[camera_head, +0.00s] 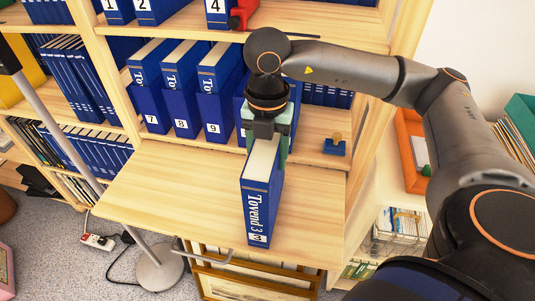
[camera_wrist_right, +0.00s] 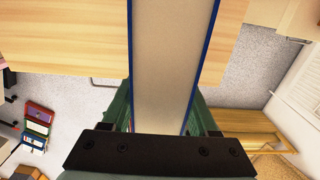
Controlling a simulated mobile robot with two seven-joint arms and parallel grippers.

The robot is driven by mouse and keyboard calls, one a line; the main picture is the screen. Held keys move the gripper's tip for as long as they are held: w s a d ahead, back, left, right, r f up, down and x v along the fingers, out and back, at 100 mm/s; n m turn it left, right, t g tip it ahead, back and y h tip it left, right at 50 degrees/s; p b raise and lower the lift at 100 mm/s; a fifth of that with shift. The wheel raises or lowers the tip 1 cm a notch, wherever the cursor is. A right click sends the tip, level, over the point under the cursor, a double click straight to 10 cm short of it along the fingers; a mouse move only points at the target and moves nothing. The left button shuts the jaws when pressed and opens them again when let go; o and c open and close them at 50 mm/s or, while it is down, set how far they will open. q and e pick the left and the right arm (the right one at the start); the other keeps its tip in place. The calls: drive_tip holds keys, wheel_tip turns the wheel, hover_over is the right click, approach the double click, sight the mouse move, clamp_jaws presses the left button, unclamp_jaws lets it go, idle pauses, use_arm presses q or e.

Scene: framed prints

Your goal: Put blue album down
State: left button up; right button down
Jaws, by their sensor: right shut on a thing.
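The blue album (camera_head: 259,205), with "Tovend 3" and a 3 on its spine, stands upright over the wooden fold-out board (camera_head: 170,190). My right gripper (camera_head: 268,150) is shut on its upper edge from above. I cannot tell whether its lower edge touches the board. In the right wrist view the album's pale page edge (camera_wrist_right: 172,60) and blue covers run between the green fingers (camera_wrist_right: 163,112). The board shows on both sides of it there. My left gripper is not in view.
Blue albums in numbered holders (camera_head: 183,110) stand on the shelf behind the board. A blue stamp-like object (camera_head: 334,146) sits at the shelf's right. The board's left part is clear. A lamp pole (camera_head: 60,135) rises at left; framed prints (camera_head: 250,285) lean below the front edge.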

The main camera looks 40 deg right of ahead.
drive_tip(key=shift+f, duration=0.15)
drive_tip(key=shift+c, duration=0.8)
unclamp_jaws()
wheel_tip(320, 180, up, 12)
drive_tip(key=shift+r+p, duration=0.15)
drive_tip(key=shift+p, duration=0.75)
